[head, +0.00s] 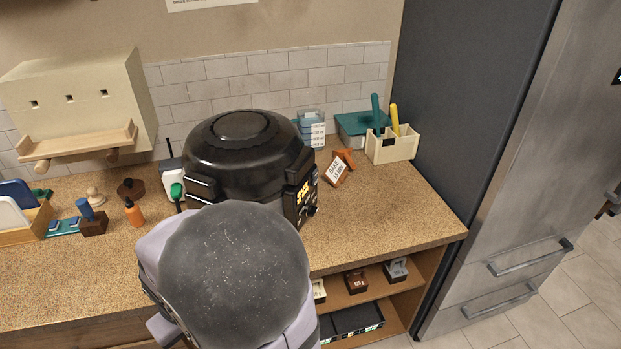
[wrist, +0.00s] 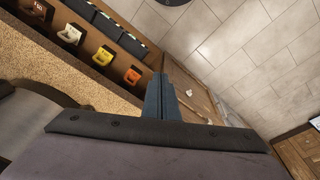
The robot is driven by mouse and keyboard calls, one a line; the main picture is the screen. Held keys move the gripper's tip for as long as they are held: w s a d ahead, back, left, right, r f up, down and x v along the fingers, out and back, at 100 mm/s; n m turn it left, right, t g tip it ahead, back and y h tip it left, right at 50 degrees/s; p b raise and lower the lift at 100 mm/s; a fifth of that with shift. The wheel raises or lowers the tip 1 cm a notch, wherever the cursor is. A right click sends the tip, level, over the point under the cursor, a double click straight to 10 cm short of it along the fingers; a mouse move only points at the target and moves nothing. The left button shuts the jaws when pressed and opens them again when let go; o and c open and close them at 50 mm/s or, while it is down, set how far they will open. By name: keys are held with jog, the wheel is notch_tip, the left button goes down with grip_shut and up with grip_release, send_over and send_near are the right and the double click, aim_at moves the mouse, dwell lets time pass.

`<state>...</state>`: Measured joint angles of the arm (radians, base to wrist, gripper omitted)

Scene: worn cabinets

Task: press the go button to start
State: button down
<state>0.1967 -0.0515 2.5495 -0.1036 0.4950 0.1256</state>
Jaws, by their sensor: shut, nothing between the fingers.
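A black rounded cooker (head: 240,155) with a domed lid stands on the counter in the head view. Its control panel (head: 304,196) faces front right, with a lit yellow display and small knobs or buttons low on it. I cannot tell which one is the go button. My arm covers the cooker's lower front in the head view and hides my gripper there. In the wrist view my gripper (wrist: 166,88) is shut, its dark fingers together and empty, with floor and cabinet behind them. No control panel shows in the wrist view.
The speckled counter (head: 385,215) is clear right of the cooker. A small sign (head: 334,171) and a cream caddy (head: 392,146) stand behind. An orange bottle (head: 134,213) is left. The open shelf below holds small blocks (wrist: 102,56). A fridge (head: 530,200) stands right.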

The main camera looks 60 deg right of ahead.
jog(key=w+d+r+m+t+h+p, duration=0.25)
jog(key=d+m, duration=0.25)
jog(key=d, duration=0.8)
jog(key=m+t+h+p, duration=0.5)
jog(key=m+h, duration=0.1)
jog(key=m, duration=0.4)
send_near(315, 182)
jog(key=a+f, duration=0.2)
jog(key=a, duration=0.2)
jog(key=s+d+f+n+t+h+b, duration=0.2)
jog(key=s+d+t+b, duration=0.4)
jog(key=d+b, duration=0.5)
jog(key=shift+s+d+f+h, duration=0.2)
jog(key=shift+s+f+h, duration=0.4)
jog(key=shift+f+h, duration=0.05)
jog(key=w, duration=0.8)
jog(key=shift+w+a, duration=0.4)
